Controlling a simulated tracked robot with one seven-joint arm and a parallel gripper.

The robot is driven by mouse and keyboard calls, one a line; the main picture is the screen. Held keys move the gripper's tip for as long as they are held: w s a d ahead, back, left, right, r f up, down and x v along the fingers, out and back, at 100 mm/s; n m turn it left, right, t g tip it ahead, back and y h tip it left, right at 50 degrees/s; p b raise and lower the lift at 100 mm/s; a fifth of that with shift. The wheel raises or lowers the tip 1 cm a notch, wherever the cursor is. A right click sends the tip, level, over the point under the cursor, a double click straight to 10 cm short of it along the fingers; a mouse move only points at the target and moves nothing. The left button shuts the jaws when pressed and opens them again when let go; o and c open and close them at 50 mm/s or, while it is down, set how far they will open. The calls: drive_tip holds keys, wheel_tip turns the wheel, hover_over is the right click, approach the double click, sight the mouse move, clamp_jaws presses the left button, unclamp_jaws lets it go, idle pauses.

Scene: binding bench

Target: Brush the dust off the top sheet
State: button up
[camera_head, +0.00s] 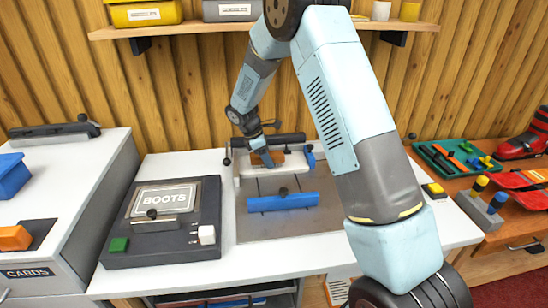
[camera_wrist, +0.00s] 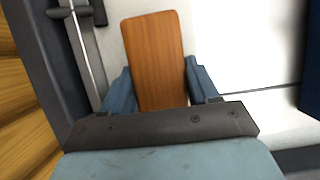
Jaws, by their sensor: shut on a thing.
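My gripper (camera_head: 265,162) is at the back middle of the bench, pointing down. It is shut on an orange-brown wooden block (camera_head: 274,155), likely the brush's handle. In the wrist view the block (camera_wrist: 155,50) sits between my two blue fingers (camera_wrist: 158,85); any bristles are hidden beneath it. A white sheet-like surface (camera_wrist: 245,55) lies under and around the block in the wrist view. Whether the block touches it, I cannot tell. I cannot make out dust on it.
A blue bar with a dark knob (camera_head: 283,203) lies on the grey plate (camera_head: 285,226) in front of my gripper. A dark BOOTS box (camera_head: 165,245) stands left. A grey CARDS cabinet (camera_head: 65,230) is farther left. A green tray (camera_head: 433,158) lies right. A shelf (camera_head: 190,29) hangs above.

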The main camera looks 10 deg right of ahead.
drive_tip(key=shift+a, duration=1.2)
drive_tip(key=shift+a+r, duration=0.15)
drive_tip(key=shift+a, duration=0.05)
drive_tip(key=shift+r, duration=3.9)
